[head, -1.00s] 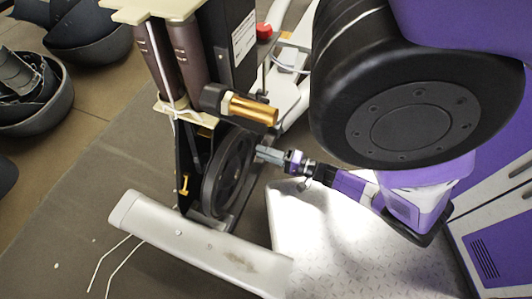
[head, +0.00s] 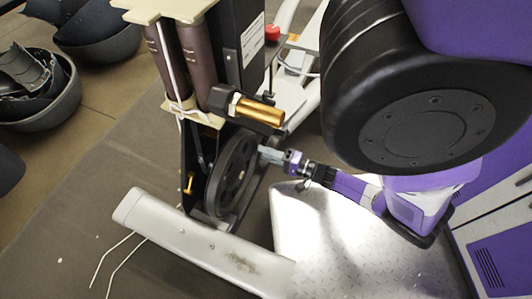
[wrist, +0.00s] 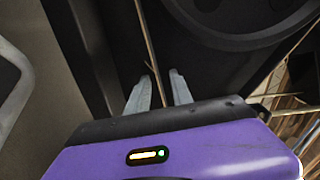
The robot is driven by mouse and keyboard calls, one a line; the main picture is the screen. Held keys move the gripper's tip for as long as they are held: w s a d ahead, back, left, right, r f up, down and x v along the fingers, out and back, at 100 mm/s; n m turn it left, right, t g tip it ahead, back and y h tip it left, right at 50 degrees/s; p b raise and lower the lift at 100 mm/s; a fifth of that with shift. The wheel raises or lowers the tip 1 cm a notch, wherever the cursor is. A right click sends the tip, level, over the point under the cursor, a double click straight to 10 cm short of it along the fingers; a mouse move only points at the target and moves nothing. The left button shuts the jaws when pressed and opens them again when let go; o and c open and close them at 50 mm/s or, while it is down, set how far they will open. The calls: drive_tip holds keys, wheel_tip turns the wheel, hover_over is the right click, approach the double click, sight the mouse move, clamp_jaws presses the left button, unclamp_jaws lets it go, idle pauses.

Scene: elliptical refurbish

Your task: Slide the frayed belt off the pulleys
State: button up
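A large black pulley wheel (head: 232,175) sits upright low in the machine's frame. It also shows at the top right of the wrist view (wrist: 235,22). My gripper (head: 264,153) is at the wheel's right edge in the head view. In the wrist view my gripper (wrist: 160,77) has its two grey fingers apart. A thin tan strand (wrist: 149,42), possibly the belt's edge or a frayed thread, runs down between the fingers. I cannot see whether either finger touches it. The belt is not clearly distinct from the dark wheel in the head view, and a second pulley is not clearly visible.
A brass cylinder (head: 258,110) juts out above my gripper. Brown cylinders (head: 191,60) stand above the wheel. A white foot bar (head: 195,245) crosses in front. A pale textured plate (head: 345,255) lies at right. Dark bowl-shaped covers (head: 95,35) lie at upper left.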

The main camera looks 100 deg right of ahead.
drive_tip(key=shift+w+d, duration=0.15)
drive_tip(key=shift+w, duration=0.1)
drive_tip(key=shift+c, duration=0.2)
clamp_jaws()
idle(3.0)
